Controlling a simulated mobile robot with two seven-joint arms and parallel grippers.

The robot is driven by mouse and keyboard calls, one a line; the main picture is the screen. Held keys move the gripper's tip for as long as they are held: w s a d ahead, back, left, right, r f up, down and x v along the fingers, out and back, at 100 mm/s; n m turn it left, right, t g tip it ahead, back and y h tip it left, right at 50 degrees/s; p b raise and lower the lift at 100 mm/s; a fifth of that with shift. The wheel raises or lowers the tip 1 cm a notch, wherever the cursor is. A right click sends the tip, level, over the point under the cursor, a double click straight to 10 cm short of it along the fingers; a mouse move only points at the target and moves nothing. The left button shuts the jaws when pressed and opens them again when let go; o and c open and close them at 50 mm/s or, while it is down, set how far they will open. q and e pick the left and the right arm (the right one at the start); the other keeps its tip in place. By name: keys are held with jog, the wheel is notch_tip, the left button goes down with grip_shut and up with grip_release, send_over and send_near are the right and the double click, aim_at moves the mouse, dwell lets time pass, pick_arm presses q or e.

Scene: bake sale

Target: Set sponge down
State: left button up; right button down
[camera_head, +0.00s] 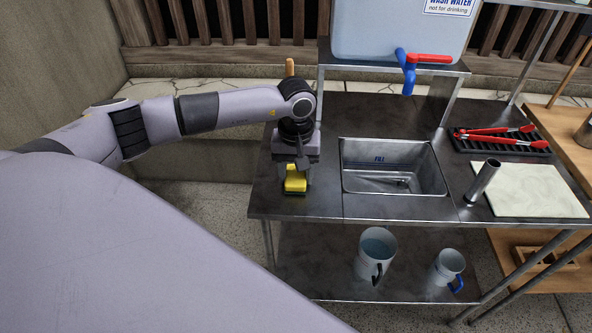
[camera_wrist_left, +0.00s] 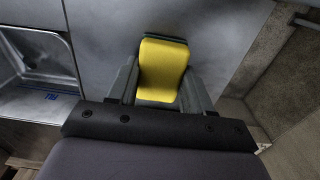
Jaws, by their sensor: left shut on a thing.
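The sponge (camera_head: 295,183) is yellow with a darker green underside. My left gripper (camera_head: 295,172) is shut on it at the left end of the metal counter (camera_head: 270,209), left of the sink. In the left wrist view the sponge (camera_wrist_left: 162,68) sits between the two fingers of the gripper (camera_wrist_left: 160,85), over the grey counter top. The sponge is at or very near the counter surface; I cannot tell whether it touches. My right gripper does not show.
A sink basin (camera_head: 392,182) is right of the sponge. A water tank (camera_head: 395,30) with a blue and red tap stands behind it. Red tongs (camera_head: 495,133), a metal cylinder (camera_head: 483,181) and a pale board (camera_head: 545,190) are to the right. Jugs (camera_head: 375,248) stand on the lower shelf.

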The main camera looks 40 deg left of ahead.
aim_at(296, 175)
pick_arm(q)
jog(key=shift+f, duration=0.15)
jog(key=o, duration=0.9)
jog(key=shift+o, duration=0.2)
jog(key=shift+r, duration=0.2)
notch_tip(296, 175, up, 12)
jog(key=b, duration=0.2)
jog(key=shift+d, duration=0.1)
